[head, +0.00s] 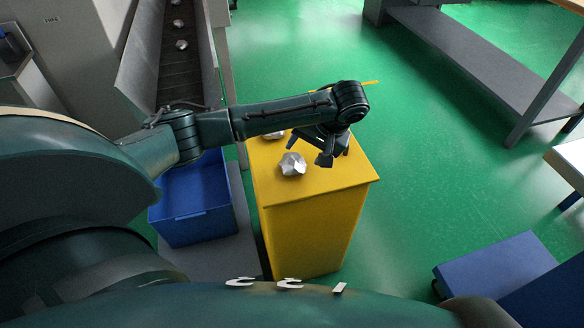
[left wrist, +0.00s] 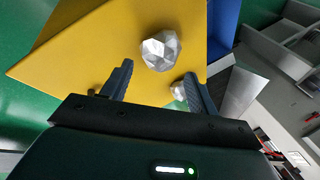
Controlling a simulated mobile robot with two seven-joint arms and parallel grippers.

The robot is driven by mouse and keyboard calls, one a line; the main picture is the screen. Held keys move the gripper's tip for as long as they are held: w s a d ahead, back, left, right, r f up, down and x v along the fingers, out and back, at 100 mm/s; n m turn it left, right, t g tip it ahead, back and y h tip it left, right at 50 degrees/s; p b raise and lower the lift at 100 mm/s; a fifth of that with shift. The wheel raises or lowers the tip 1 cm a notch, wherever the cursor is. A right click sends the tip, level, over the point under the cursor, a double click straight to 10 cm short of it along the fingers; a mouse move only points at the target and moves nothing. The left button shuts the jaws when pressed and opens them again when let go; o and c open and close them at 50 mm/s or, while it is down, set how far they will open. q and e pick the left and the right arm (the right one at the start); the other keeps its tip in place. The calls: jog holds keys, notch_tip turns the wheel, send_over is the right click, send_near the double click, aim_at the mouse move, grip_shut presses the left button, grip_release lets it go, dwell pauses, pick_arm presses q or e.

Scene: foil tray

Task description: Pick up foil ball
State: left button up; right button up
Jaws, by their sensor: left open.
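A silver, faceted foil ball (head: 292,163) rests on top of a yellow box-shaped stand (head: 318,186). In the left wrist view the same ball (left wrist: 161,51) lies on the yellow top (left wrist: 100,45), beyond the fingertips and between their lines. A second foil ball (left wrist: 179,91) shows smaller near the right finger, partly hidden by it; in the head view it is mostly behind my arm. My left gripper (head: 308,152) is open and empty, just above and right of the nearer ball in the head view. The left gripper's fingers (left wrist: 158,84) are spread apart. My right gripper is not in view.
A blue bin (head: 190,207) stands left of the yellow stand. A conveyor chute (head: 182,75) with several foil balls is at the upper left. A blue platform (head: 495,265) lies at the lower right. Green floor is clear right of the stand.

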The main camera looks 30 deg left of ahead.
aim_at(296, 161)
pick_arm(q)
jog(key=b+x, duration=0.1)
jog(key=x, duration=0.4)
jog(key=shift+s+a+f, duration=0.1)
jog(key=shift+a+f, duration=0.05)
jog(key=shift+f, duration=0.2)
jog(key=c, duration=0.6)
